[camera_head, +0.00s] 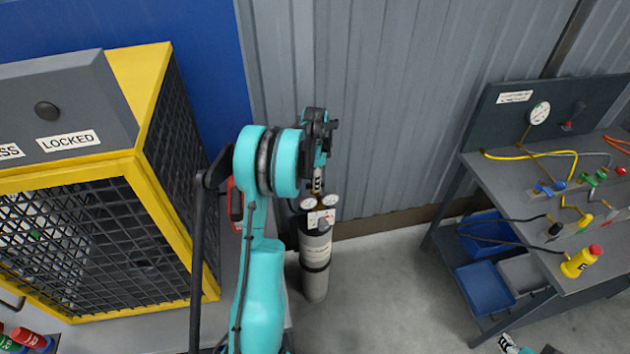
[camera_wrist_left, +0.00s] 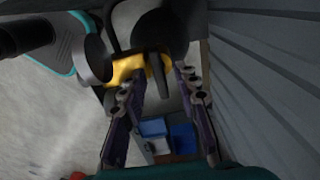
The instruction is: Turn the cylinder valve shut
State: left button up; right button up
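A grey gas cylinder (camera_head: 315,262) stands upright on the floor by the corrugated wall, with two white gauges (camera_head: 319,202) near its top. My left gripper (camera_head: 317,182) points down just above the gauges and hides the valve top in the head view. In the left wrist view its two fingers (camera_wrist_left: 160,95) are spread apart. A brass-yellow valve part (camera_wrist_left: 127,68) and a dark stem lie between and beyond them; I cannot tell whether they touch. Part of my right gripper (camera_head: 510,344) shows at the head view's bottom edge, too cut off to read.
A yellow-framed mesh cage (camera_head: 150,190) marked LOCKED stands left of the arm. A red object (camera_head: 235,203) is partly hidden behind the arm. A grey workbench (camera_head: 510,180) with hoses, fittings and blue bins stands at right. The floor between cylinder and bench is clear.

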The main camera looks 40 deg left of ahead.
pick_arm(q)
notch_tip(320, 180, up, 12)
dwell(0.4)
dwell(0.4)
